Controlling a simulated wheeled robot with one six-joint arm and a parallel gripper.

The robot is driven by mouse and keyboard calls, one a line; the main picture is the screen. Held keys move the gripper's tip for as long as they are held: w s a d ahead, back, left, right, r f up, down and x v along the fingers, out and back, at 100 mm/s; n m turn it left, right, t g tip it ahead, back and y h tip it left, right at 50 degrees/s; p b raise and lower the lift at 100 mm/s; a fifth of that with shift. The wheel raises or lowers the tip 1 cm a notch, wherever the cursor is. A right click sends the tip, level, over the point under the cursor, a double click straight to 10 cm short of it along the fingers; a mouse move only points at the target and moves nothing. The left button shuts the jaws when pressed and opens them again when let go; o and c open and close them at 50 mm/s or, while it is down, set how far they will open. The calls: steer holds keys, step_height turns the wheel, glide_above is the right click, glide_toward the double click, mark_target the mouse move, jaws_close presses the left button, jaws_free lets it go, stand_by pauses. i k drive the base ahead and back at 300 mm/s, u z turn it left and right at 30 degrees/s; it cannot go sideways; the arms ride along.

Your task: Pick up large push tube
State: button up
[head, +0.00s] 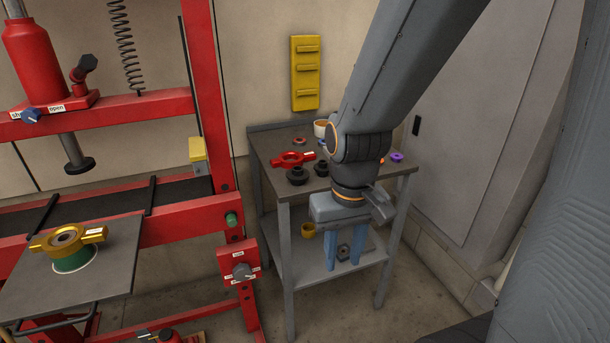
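My gripper (345,256) points down in front of the small grey table, level with the gap above its lower shelf. Its two blue fingers stand apart, with nothing seen held between them. I cannot tell for sure which piece is the large push tube. A white cup-like tube with an orange rim (320,128) stands at the back of the tabletop, partly hidden by my arm. Two black round pieces (297,176) sit near the front edge. A yellow cup-like piece (308,231) shows left of my fingers, and a small dark piece (343,254) shows behind them.
The grey table (264,146) also bears a red ring with handles (292,159) and a purple piece (397,157). A red press (150,104) stands left; its plate (108,272) holds a yellow ring (68,238) on a green base (75,260). A grey cabinet (470,120) stands right.

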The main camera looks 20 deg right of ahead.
mark_target(297, 175)
steer(key=k, duration=0.65)
steer(key=u, duration=0.6)
steer(key=i, duration=1.1)
steer(key=z, duration=0.55)
steer(key=i, duration=0.5)
steer(key=z, duration=0.45)
